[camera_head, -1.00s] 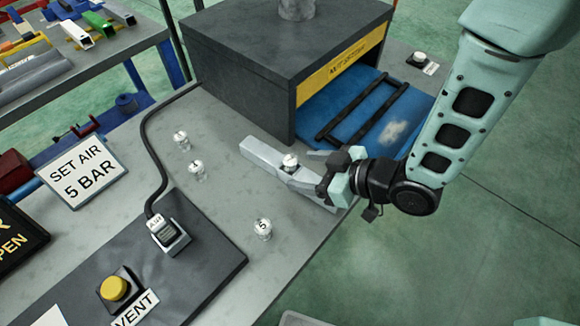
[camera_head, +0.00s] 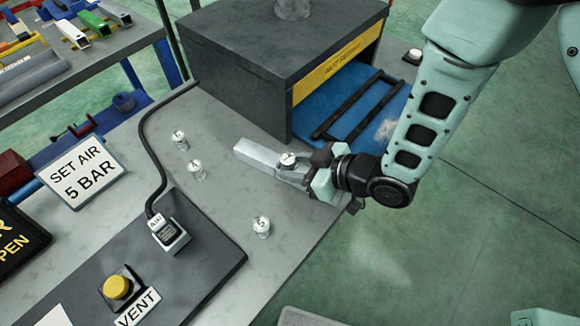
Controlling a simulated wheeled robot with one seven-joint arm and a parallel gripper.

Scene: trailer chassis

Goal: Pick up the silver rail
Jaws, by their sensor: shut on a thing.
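The silver rail (camera_head: 258,155) is a light grey bar on the grey workbench, in front of the dark box with the blue opening. A small round white-topped piece (camera_head: 288,160) shows at the rail, on it or just behind it. My gripper (camera_head: 312,172) is shut on the right part of the rail, and its fingers hide that end. I cannot tell whether the rail is clear of the bench top.
The dark box (camera_head: 255,75) with a yellow label stands close behind the rail. Small clear pegs with white tops stand nearby, one marked 5 (camera_head: 261,228). A black cable runs to a gauge (camera_head: 170,236) on a dark plate with a yellow button (camera_head: 116,287). The bench's right edge is near my gripper.

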